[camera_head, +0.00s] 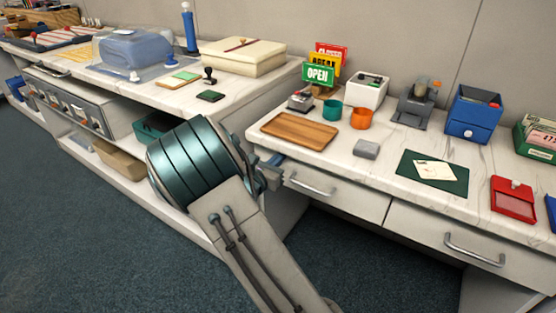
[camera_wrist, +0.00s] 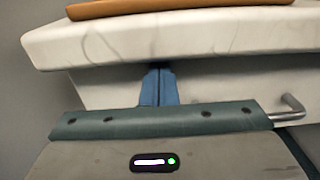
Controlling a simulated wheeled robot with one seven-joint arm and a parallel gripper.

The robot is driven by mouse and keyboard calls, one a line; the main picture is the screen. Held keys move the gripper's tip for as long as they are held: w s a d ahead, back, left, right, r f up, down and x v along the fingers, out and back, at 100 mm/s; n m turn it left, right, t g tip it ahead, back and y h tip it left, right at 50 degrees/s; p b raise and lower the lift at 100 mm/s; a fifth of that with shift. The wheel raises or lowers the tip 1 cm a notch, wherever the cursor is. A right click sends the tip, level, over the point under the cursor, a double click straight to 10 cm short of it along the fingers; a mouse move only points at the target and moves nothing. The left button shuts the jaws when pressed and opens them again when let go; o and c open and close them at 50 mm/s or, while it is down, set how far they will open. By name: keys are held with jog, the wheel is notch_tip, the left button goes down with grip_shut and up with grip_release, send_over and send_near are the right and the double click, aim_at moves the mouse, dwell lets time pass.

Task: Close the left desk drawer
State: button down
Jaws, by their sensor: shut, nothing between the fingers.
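The left desk drawer (camera_head: 345,205) has a pale front with a metal bar handle (camera_head: 310,186). It sits under the marble desktop (camera_head: 325,164) and looks shut or nearly shut; I cannot tell if a small gap remains. My gripper (camera_head: 272,165) is at the drawer's left end, left of the handle. In the wrist view, its blue fingertips (camera_wrist: 158,72) are together and empty, pointing at the drawer front (camera_wrist: 210,85) just below the desktop edge. I cannot tell whether they touch it. The handle (camera_wrist: 290,108) shows at the right there. My arm hides the drawer's left edge.
A right drawer (camera_head: 470,245) with its own handle is beside it. A wooden tray (camera_head: 299,131), a grey block (camera_head: 366,149) and a green mat (camera_head: 432,172) lie on the desktop. A white shelf counter (camera_head: 150,95) stands at left. The carpet in front is clear.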

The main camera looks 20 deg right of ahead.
jog(key=p+v, duration=0.3)
jog(key=v, duration=1.1)
jog(key=s+d+r+m+g+y+p, duration=0.3)
jog(key=s+d+r+m+g+p, duration=0.85)
jog(key=s+r+m, duration=0.2)
jog(key=s+a+r+m+t+y+p, duration=0.1)
jog(key=s+a+r+m+y+p, duration=0.1)
jog(key=s+r+m+y+p, duration=0.3)
jog(key=s+a+r+m+t+y+p, duration=0.1)
jog(key=s+a+r+m+y+p, duration=0.2)
jog(key=r, duration=1)
jog(key=s+m+y+p, duration=0.2)
jog(key=m+p, duration=0.2)
jog(key=m, duration=0.1)
jog(key=shift+s+r, duration=0.25)
